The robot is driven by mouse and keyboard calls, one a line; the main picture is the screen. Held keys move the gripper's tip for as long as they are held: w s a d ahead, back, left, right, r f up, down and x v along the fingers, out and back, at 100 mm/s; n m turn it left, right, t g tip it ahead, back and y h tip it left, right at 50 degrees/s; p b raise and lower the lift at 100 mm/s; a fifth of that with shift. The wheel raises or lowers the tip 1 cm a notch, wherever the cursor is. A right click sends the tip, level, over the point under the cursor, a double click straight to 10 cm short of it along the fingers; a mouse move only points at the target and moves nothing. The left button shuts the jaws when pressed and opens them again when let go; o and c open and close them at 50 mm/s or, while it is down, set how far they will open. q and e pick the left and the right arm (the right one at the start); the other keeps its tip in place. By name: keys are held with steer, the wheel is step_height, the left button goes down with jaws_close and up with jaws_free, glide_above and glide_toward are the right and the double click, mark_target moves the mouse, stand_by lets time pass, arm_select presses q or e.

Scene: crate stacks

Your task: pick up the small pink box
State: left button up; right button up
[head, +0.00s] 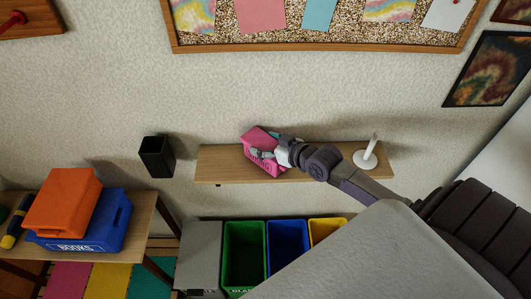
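The small pink box (258,142) is at the left part of the wooden wall shelf (225,168) in the head view. It looks tilted in the picture and has pale lettering on its front. My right gripper (268,145) reaches it from the right. Its two fingers are apart, one by the box's upper right edge and the other across its face. They partly hide the box. I cannot tell whether they press on it or whether the box still rests on the shelf. My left gripper is not in view.
A white stand (368,160) is at the shelf's right end, close to my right arm. A black bin (157,157) is left of the shelf. Green (244,252), blue (288,247) and yellow (327,230) bins are below. An orange crate (62,203) sits on a blue crate (85,232).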

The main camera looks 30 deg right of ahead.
steer(key=c, duration=0.7)
steer(key=shift+r, duration=0.1)
